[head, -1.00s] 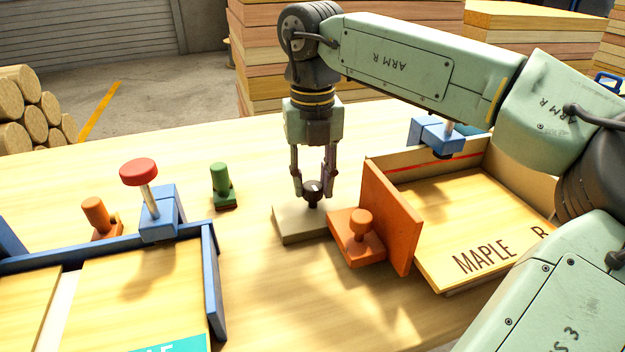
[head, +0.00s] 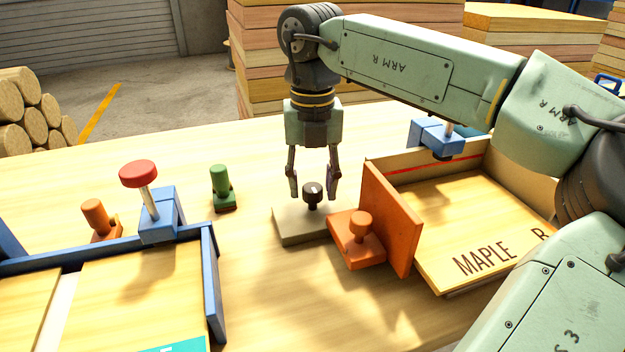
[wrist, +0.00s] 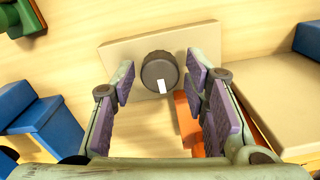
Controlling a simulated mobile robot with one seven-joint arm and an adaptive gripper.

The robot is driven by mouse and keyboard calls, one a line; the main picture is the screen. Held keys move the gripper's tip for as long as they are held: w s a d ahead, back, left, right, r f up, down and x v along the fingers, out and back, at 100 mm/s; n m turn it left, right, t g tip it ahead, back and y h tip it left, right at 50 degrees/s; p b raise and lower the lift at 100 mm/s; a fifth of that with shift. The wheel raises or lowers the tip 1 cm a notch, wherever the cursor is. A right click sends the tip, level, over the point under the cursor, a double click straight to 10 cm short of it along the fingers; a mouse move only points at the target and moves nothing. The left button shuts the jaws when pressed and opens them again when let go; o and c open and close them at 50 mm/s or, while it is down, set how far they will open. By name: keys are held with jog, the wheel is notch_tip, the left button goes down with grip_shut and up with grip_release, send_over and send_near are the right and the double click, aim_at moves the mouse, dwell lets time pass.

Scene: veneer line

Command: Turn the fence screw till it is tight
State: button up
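The fence screw appears as a dark round knob (head: 313,193) with a white mark, standing on a beige block (head: 290,228) beside the orange fence (head: 385,215). In the wrist view the knob (wrist: 160,72) lies between and just beyond my fingertips, its white mark pointing toward the bottom of the picture. My gripper (head: 313,192) points down over the knob with its fingers spread on either side. In the wrist view my gripper (wrist: 160,85) shows clear gaps between both purple pads and the knob, so it is open and holds nothing.
An orange peg (head: 359,225) stands on the fence's foot. The tray marked MAPLE (head: 480,262) is at the right. A blue clamp with a red knob (head: 139,173), a green peg (head: 220,180) and an orange peg (head: 95,213) stand at the left. The table behind my gripper is clear.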

aim_at(312, 186)
jog(key=shift+o, duration=0.6)
jog(key=shift+r, duration=0.1)
notch_tip(312, 186, up, 12)
dwell(0.4)
